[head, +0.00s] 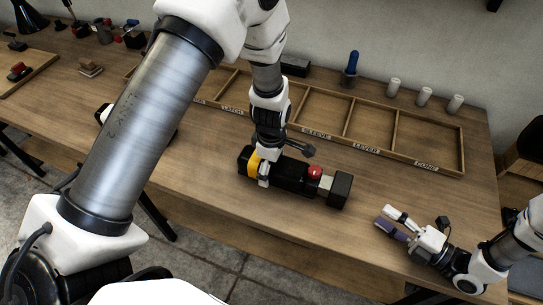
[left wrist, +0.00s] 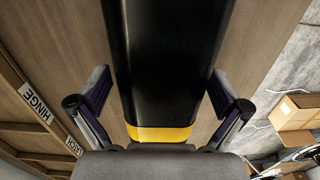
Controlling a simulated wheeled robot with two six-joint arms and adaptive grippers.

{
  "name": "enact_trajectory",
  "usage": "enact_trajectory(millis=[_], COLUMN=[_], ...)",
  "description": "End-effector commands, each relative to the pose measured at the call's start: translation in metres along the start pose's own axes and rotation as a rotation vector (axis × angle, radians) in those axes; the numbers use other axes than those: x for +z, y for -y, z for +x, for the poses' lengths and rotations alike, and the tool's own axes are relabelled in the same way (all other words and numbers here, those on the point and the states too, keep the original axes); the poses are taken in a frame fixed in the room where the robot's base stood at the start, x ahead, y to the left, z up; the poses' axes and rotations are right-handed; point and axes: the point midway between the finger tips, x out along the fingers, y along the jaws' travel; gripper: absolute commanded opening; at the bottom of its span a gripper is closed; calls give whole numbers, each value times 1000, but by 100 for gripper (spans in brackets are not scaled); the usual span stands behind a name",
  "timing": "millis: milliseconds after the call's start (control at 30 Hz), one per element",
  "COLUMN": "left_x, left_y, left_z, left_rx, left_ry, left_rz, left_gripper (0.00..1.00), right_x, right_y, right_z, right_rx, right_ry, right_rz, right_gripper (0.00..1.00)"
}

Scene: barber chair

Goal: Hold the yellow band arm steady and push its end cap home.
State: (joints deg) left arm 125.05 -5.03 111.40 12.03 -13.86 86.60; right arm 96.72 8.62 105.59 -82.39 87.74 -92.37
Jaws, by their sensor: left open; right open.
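The yellow band arm is a black, blocky piece (head: 291,177) lying on the table, with a yellow band (head: 254,163) near its left end. A red knob (head: 315,171) sits on top towards the right. A black end cap (head: 340,190) is at its right end, with a short grey section showing between body and cap. My left gripper (head: 263,172) is over the banded end. In the left wrist view its open fingers (left wrist: 160,92) stand either side of the black body, near the yellow band (left wrist: 160,133). My right gripper (head: 393,222) is open and empty, right of the cap.
A wooden divided tray (head: 433,146) with labelled compartments lies behind the arm. Several white cylinders (head: 424,96) and a blue-handled tool (head: 351,68) stand behind it. Another wooden tray (head: 38,74) is at far left. The table front between arm and right gripper is clear.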

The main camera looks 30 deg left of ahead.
Motion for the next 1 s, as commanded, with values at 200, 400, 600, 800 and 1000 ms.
enact_trajectory(millis=[200,400,600,800,1000], left_x=[0,0,0,0,0], left_y=[0,0,0,0,0], left_z=[5,5,5,5,5], left_rx=[1,1,0,0,-1], left_ry=[0,0,0,0,0], left_rz=[0,0,0,0,0], left_gripper=[100,57,6,5,5], right_x=[0,0,0,0,0], right_y=[0,0,0,0,0], right_z=[0,0,0,0,0], right_rx=[0,0,0,0,0], right_ry=[0,0,0,0,0], right_rz=[0,0,0,0,0], right_gripper=[42,42,42,42,42])
